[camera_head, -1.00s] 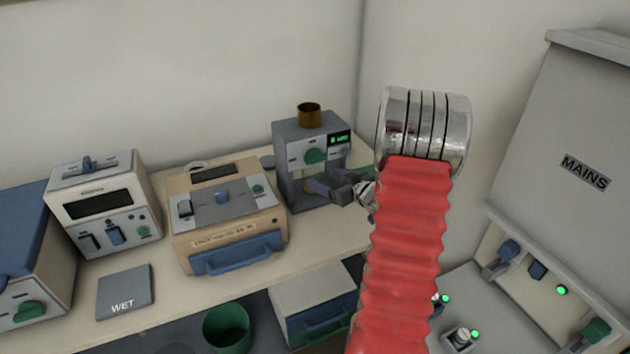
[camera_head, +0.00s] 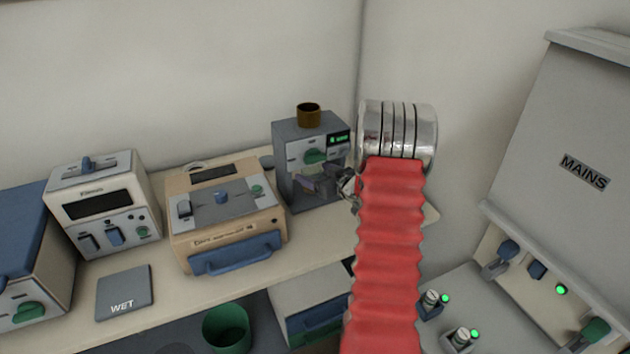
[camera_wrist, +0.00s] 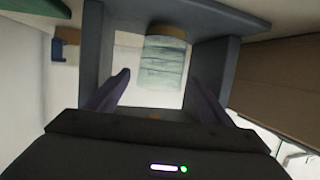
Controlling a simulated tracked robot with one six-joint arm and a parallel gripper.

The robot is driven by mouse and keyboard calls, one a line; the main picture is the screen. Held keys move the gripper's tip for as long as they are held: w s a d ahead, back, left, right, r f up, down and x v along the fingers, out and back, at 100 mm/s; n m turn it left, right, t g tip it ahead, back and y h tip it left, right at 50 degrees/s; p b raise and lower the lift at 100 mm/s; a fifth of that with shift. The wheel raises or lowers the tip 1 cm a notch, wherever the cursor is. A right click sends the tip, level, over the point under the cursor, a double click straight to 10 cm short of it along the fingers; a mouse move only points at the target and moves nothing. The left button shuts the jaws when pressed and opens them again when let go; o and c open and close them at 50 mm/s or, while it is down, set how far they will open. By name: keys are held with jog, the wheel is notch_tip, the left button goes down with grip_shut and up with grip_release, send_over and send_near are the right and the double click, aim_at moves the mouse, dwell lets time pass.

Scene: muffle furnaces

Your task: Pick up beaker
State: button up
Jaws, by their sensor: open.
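The beaker (camera_wrist: 166,62) shows in the wrist view as a pale, glassy cylinder with a brownish band at one end. It is inside the grey frame of the dispenser-like machine (camera_head: 293,140). My gripper (camera_wrist: 158,84) is open, its two dark purple fingers pointing into that frame, one on each side of the space in front of the beaker. The beaker appears to lie just beyond the fingertips, and I see no contact. In the head view my gripper (camera_head: 318,184) is at the machine's opening, and the beaker cannot be made out there.
The machine's side walls (camera_wrist: 213,65) stand close around my fingers. A brown cup-like top (camera_head: 308,115) sits on the machine. A beige device (camera_head: 222,225) stands to its left, and a green bin (camera_head: 227,328) is below the bench. The mains panel (camera_head: 575,150) is at right.

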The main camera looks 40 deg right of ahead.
jog(key=shift+x, duration=1.2)
jog(key=shift+c, duration=0.6)
jog(key=c, duration=1.2)
jog(key=shift+r, duration=0.15)
jog(key=shift+r, duration=0.6)
jog(key=s, duration=0.6)
jog(key=s+a, duration=0.1)
jog(key=s, duration=1.1)
jog(key=shift+a, duration=0.3)
